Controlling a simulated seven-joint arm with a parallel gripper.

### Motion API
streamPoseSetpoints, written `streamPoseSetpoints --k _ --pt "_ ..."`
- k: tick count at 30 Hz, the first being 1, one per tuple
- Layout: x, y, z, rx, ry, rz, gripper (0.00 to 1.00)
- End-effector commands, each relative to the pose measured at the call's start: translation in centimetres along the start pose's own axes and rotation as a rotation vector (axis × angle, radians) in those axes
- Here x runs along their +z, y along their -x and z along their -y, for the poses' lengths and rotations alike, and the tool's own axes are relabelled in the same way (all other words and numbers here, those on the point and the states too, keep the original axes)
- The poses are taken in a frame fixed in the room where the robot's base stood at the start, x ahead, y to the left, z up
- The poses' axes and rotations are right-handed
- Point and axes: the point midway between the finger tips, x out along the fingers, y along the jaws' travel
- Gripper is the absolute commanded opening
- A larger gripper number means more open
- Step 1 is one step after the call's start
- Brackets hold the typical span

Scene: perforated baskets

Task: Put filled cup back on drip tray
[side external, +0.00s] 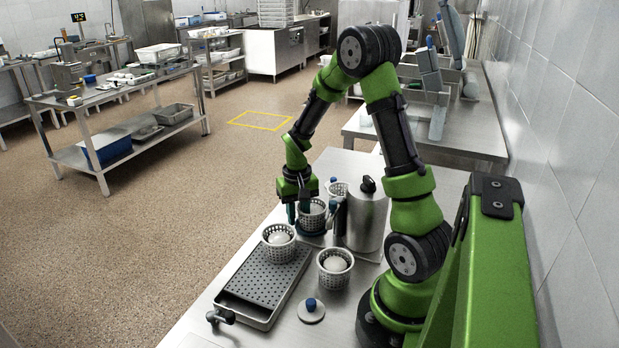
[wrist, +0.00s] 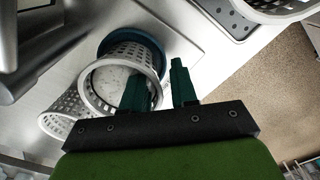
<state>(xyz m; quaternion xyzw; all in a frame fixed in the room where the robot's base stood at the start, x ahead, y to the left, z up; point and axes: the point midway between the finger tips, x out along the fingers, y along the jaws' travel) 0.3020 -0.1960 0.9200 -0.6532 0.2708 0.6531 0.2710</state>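A white perforated cup (side external: 314,220) stands upright on a dark blue round base (side external: 312,234) beside the metal canister; the wrist view shows this cup (wrist: 98,94) with pale material inside, its fill level unclear. My gripper (side external: 298,212) is at the cup's near-left rim. In the wrist view my gripper (wrist: 158,74) has its two green fingers apart, one over the cup's opening and one outside it, with the rim between them. The perforated drip tray (side external: 262,285) lies nearer the camera. Another cup (side external: 278,248) with a white rounded mass stands on its far end.
A third cup (side external: 334,279) with a white mass stands right of the tray. Another cup (side external: 338,189) is behind the blue base. The metal canister (side external: 366,222) stands close on the right. A disc with a blue knob (side external: 311,309) lies on the counter. The tray's near part is clear.

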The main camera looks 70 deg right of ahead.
Motion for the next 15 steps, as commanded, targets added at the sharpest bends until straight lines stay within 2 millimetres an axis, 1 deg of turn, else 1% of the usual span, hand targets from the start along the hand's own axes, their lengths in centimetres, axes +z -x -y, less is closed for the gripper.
streamPoseSetpoints --k 3,5,6,9,15 --pt "0.01 0.01 -0.01 0.000 0.000 0.000 0.28" --pt "0.01 0.01 0.00 0.000 0.000 0.000 0.18" --pt "0.01 0.02 -0.01 0.000 0.000 0.000 0.12" --pt "0.01 0.02 0.00 0.000 0.000 0.000 0.00" --pt "0.03 0.00 0.02 0.000 0.001 0.001 0.00"
